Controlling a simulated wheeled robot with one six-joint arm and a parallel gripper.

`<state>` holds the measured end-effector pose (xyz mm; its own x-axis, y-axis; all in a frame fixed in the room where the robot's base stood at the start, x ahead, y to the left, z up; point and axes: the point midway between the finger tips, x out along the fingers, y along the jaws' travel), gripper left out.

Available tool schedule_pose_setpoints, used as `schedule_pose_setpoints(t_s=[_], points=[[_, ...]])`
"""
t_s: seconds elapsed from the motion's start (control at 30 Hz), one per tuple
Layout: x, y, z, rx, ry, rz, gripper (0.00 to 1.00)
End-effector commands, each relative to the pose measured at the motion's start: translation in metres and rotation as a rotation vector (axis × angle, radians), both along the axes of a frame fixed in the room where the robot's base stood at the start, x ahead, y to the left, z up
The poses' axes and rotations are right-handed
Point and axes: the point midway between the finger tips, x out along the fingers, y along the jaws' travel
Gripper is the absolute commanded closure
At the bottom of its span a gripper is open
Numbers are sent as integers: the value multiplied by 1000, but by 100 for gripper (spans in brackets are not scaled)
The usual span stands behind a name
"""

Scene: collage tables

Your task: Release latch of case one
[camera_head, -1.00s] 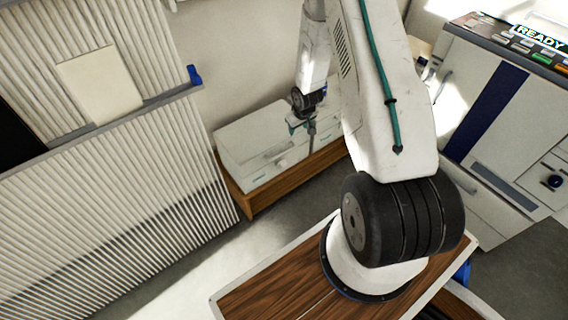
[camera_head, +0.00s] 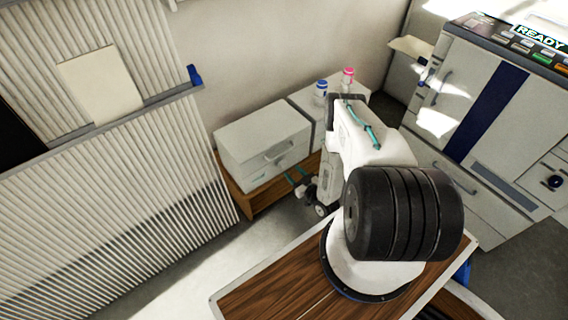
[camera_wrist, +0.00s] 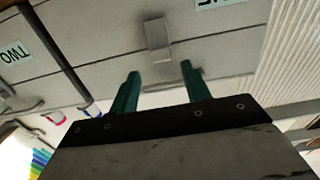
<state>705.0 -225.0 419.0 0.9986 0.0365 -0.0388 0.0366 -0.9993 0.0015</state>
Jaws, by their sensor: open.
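Case one, a white box (camera_head: 262,140) with a bar handle on its front, sits on the left part of a low wooden bench. In the wrist view, turned upside down, its pale front (camera_wrist: 90,35) carries a small grey block-like latch (camera_wrist: 158,40) and a label cut off by the top edge. My gripper (camera_head: 295,180) is low in front of the case. In the wrist view my gripper (camera_wrist: 160,70) has its two teal fingers apart and empty. The latch lies beyond the fingertips, roughly between them; I cannot tell the gap.
Case two (camera_wrist: 12,50), labelled TWO, stands beside it; in the head view its top (camera_head: 300,98) bears a blue-labelled bottle (camera_head: 320,92) and a pink-labelled bottle (camera_head: 347,78). The wooden bench (camera_head: 240,200) runs under the cases. A ribbed panel (camera_head: 120,200) stands left.

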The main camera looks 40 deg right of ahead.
Motion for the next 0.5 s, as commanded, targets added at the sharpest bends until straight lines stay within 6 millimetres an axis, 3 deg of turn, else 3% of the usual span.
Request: schedule_pose_setpoints(t_s=[0.17, 0.5], points=[[7, 2, 3, 3, -43, 0, 53], [60, 4, 3, 2, -41, 0, 53]])
